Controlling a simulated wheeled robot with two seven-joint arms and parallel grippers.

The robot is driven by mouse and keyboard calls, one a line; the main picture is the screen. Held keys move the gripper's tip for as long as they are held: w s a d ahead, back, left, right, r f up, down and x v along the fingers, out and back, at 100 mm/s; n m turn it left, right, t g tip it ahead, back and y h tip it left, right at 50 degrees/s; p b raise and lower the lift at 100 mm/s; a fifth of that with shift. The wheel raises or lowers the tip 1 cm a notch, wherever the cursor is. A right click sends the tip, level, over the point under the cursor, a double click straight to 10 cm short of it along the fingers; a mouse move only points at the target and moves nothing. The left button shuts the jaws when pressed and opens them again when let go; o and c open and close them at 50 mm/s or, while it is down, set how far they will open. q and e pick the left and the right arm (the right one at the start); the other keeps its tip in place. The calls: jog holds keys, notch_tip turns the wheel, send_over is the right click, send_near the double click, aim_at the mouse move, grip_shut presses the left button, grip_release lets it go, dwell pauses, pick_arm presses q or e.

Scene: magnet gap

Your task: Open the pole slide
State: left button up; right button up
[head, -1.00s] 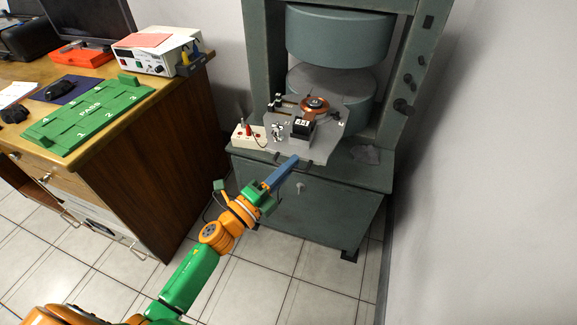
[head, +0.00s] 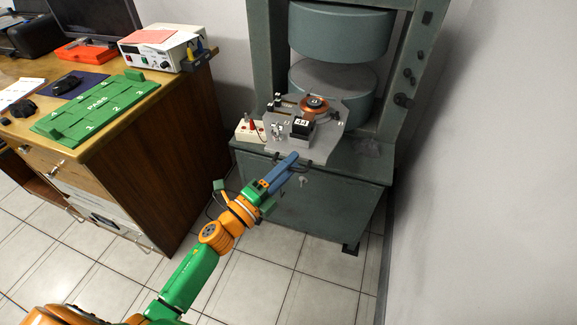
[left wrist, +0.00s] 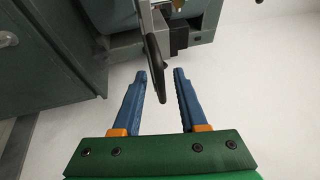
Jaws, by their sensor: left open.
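The grey slide plate (head: 327,141) lies on the ledge of the green magnet frame, below and in front of the two round poles. A dark handle bar (left wrist: 154,66) stands out from the plate's front edge in the left wrist view. My left gripper (head: 290,160) is at the plate's front edge in the head view. In the left wrist view my left gripper (left wrist: 162,73) is open, with its blue fingers on either side of the handle's near end. Whether a finger touches the handle is unclear. My right gripper is not in view.
The plate carries a copper coil (head: 314,104) and a black box (head: 302,128). A white box with red knobs (head: 250,130) stands left of it. The upper pole (head: 340,35) hangs above. A wooden desk (head: 180,110) is at left, a bare wall at right.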

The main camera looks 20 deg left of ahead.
pick_arm(q)
jog(key=v, duration=0.7)
jog(key=shift+b, duration=0.3)
